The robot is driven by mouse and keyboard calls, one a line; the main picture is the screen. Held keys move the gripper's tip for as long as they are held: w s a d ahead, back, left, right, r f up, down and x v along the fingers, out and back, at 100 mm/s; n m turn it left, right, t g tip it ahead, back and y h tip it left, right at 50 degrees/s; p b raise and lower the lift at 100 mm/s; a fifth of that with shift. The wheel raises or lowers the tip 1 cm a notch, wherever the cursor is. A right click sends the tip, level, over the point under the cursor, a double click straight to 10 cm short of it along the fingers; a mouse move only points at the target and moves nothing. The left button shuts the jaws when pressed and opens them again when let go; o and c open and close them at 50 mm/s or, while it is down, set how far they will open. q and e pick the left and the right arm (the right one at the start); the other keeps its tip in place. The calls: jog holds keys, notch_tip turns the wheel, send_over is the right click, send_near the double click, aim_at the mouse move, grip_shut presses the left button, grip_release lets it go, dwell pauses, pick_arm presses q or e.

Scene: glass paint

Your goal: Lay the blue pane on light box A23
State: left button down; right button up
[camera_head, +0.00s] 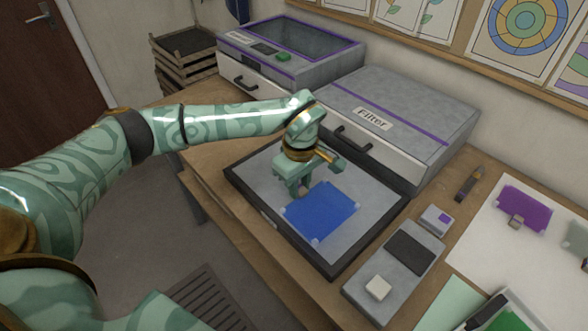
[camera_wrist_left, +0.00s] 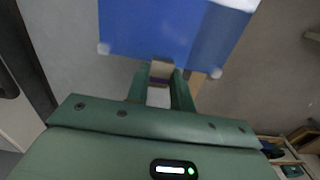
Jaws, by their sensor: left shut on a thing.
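The blue pane (camera_head: 320,211) has small pale corner pieces and shows over the grey, dark-framed panel (camera_head: 376,214) on the bench. That panel looks like the light box, but I cannot read A23 on it. My left gripper (camera_head: 295,190) is at the pane's left edge. In the left wrist view the gripper (camera_wrist_left: 160,92) is shut on a small tan tab at the edge of the blue pane (camera_wrist_left: 165,28). I cannot tell whether the pane touches the panel or hangs just above it. My right gripper is not in view.
A grey box labelled Filter (camera_head: 400,115) stands behind the panel, with another grey case (camera_head: 290,45) at the back left. A grey device (camera_head: 394,270) sits to the right. A purple pane (camera_head: 523,209) lies on a white sheet. Stacked wooden trays (camera_head: 187,65) stand back left.

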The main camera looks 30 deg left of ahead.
pick_arm(q)
jog(key=w+n, duration=0.1)
jog(key=n, duration=0.2)
jog(key=w+a+n, duration=0.1)
jog(key=n, duration=0.2)
jog(key=w+n, duration=0.1)
jog(key=n, duration=0.2)
jog(key=shift+a+r+n, duration=0.25)
jog(key=shift+a+n, duration=0.05)
jog(key=shift+a, duration=0.1)
jog(key=n, duration=0.5)
jog(key=shift+a+f, duration=0.25)
jog(key=shift+a, duration=0.15)
jog(key=n, duration=0.2)
jog(key=shift+n, duration=0.4)
jog(key=shift+f+n, duration=0.15)
jog(key=shift+n, duration=0.15)
jog(key=shift+f, duration=0.25)
notch_tip(320, 180, down, 4)
jog(key=b, duration=0.4)
jog(key=shift+f, duration=0.15)
